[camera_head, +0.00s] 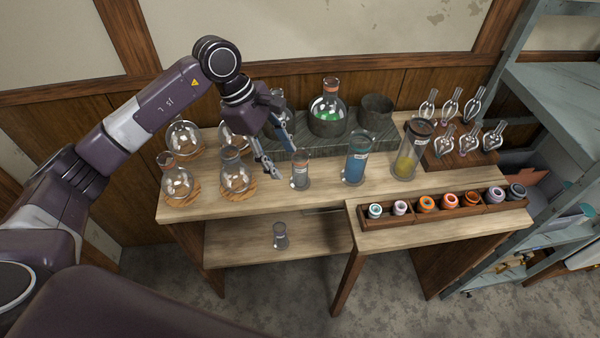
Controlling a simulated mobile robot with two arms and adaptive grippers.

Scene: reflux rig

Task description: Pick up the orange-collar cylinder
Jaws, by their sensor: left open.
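A small clear glass cylinder with an orange collar (301,175) stands upright near the middle of the wooden table. It looks empty. My left gripper (281,160) is open, with its fingers pointing down just left of this cylinder. I see nothing between the fingers. One fingertip looks close to the cylinder's rim, but I cannot tell whether it touches. My right gripper is not in view.
Round flasks (236,176) crowd the left. A green-liquid flask (328,115) stands behind. A wooden rack (403,216) of coloured collars lies at the front right.

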